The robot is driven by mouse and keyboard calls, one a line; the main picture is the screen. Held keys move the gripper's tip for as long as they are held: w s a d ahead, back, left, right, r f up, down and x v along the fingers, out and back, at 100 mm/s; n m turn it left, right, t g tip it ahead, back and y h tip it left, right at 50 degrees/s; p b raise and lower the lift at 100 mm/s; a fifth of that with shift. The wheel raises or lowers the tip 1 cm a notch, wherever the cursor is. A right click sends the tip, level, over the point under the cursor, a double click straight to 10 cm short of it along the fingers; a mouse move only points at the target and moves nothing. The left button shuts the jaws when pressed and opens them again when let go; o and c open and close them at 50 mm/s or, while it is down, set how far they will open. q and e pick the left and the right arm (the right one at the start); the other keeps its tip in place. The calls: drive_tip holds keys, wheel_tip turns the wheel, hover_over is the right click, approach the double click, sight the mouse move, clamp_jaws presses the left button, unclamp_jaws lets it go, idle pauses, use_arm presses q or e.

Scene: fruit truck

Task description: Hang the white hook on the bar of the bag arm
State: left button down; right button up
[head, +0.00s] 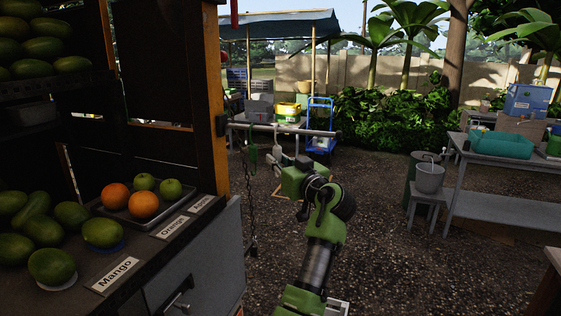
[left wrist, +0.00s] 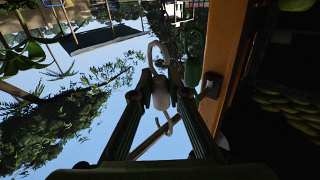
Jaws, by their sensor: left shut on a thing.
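My left gripper (left wrist: 160,92) is shut on the white hook (left wrist: 161,98), held upright between its fingertips. The hook's upper loop rises above the fingers and its lower curl shows below them. In the head view the green left arm reaches forward, with the gripper (head: 277,158) small and partly hidden by the wrist. The grey bar (head: 312,131) of the bag arm runs level just above and beyond the gripper. A green hook (head: 252,150) hangs at its left part. I cannot tell whether the white hook touches the bar. My right gripper is not in view.
The fruit stall with its wooden post (head: 214,100) stands close on the left, with mangoes (head: 52,266) and a tray (head: 160,216) of fruit. A grey table (head: 500,160) stands at right, beside a pot (head: 430,178) on a stool. The gravel between is open.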

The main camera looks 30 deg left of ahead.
use_arm(q)
drive_tip(key=c, duration=2.2)
unclamp_jaws()
drive_tip(key=o, duration=0.3)
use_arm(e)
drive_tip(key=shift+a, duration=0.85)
